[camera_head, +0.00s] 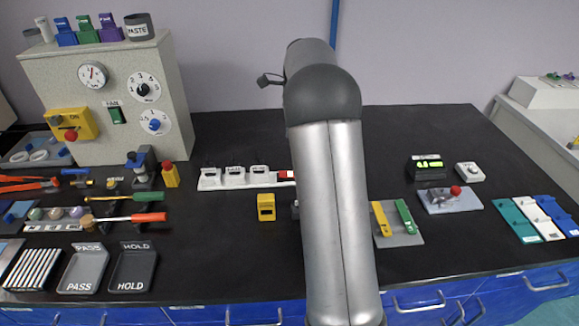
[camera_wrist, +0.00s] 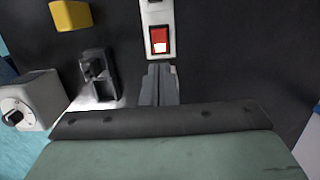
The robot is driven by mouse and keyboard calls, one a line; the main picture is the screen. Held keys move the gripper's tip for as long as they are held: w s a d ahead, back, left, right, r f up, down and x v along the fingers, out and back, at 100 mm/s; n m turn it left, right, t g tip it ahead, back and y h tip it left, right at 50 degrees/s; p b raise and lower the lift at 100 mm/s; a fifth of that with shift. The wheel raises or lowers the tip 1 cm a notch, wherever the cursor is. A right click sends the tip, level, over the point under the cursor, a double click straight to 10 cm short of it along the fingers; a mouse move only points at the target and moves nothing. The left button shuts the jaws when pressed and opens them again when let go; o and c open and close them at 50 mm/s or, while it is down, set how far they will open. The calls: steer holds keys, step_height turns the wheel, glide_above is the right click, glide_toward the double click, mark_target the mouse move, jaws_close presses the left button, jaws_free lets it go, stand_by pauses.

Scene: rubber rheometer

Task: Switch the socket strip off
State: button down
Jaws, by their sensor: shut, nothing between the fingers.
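The white socket strip (camera_head: 222,179) lies on the black bench in the head view, with several sockets in a row. Its red switch (camera_head: 285,174) is at the right end, partly hidden behind my arm. In the wrist view the end of the strip (camera_wrist: 157,18) shows with the red rocker switch (camera_wrist: 159,40), which has a white patch at its lower end. My gripper (camera_wrist: 159,72) is shut and empty, its fingertips just below the switch in that view. I cannot tell whether they touch it. My arm hides the gripper in the head view.
A yellow block (camera_head: 266,207) stands in front of the strip; it also shows in the wrist view (camera_wrist: 71,14). A dark device (camera_wrist: 97,75) is left of my fingers. A board with yellow and green clips (camera_head: 400,224) lies right of my arm. Bench behind the strip is clear.

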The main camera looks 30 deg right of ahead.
mark_target(288, 174)
steer(key=f, duration=0.4)
steer(key=a+f, duration=0.1)
steer(key=f, duration=0.9)
steer(key=shift+w+a, duration=0.35)
steer(key=shift+a+f+h+p, duration=0.2)
steer(key=shift+h+p, duration=0.2)
steer(key=shift+p, duration=0.05)
steer(key=shift+d+f, duration=0.1)
steer(key=shift+s, duration=0.1)
steer(key=shift+s+d, duration=0.3)
steer(key=shift+d, duration=0.5)
